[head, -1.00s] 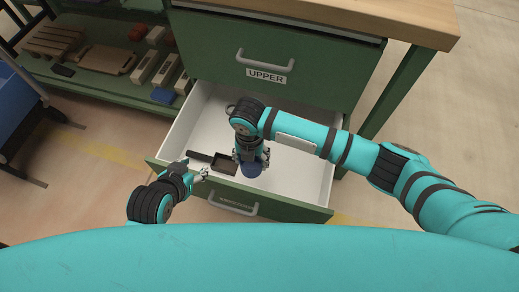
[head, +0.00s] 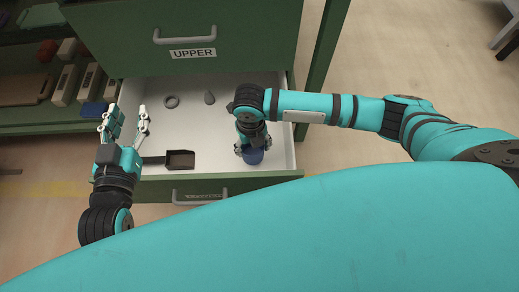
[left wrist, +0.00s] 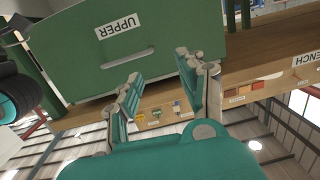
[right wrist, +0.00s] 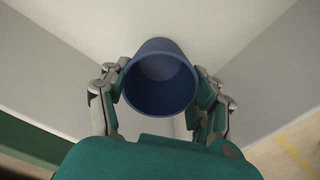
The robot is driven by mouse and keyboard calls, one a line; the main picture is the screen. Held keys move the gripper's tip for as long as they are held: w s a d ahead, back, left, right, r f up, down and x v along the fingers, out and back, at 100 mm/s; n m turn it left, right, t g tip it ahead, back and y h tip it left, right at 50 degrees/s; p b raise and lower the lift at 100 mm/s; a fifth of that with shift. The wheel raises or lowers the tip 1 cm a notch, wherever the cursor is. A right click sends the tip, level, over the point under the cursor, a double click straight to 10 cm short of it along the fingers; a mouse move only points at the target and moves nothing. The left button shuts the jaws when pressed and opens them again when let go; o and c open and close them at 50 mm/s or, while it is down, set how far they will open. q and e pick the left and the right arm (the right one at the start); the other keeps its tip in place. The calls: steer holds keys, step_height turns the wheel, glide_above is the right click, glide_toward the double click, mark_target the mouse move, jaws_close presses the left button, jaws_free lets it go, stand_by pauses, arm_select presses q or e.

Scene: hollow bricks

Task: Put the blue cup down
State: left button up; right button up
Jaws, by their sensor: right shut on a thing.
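The blue cup (head: 252,156) is in my right gripper (head: 253,148), low inside the open white drawer (head: 215,155) near its front right corner. In the right wrist view the cup (right wrist: 160,82) has its open rim toward the camera, looks empty, and has a finger on each side. I cannot tell whether its base touches the drawer floor. My left gripper (head: 125,118) is open and empty at the drawer's left side. In the left wrist view its fingers (left wrist: 165,85) are spread with nothing between them.
The closed upper drawer (head: 190,45) is above. A shelf with blocks (head: 65,85) stands at left. The drawer's middle is mostly clear.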

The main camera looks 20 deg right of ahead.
mark_target(260, 151)
steer(key=shift+s+d+f, duration=0.1)
steer(key=shift+s+d, duration=0.1)
steer(key=shift+d, duration=0.85)
steer(key=shift+f, duration=0.1)
step_height(260, 151, down, 3)
steer(key=shift+f+b, duration=0.1)
steer(key=shift+b, duration=0.95)
arm_select(q)
step_height(260, 151, up, 9)
steer(key=s+d+t+h, duration=0.1)
steer(key=t+h, duration=0.1)
steer(key=t, duration=0.3)
steer(key=shift+r+t, duration=0.2)
steer(key=shift+t, duration=0.2)
arm_select(e)
steer(key=shift+f, duration=0.15)
steer(key=o, duration=1.3)
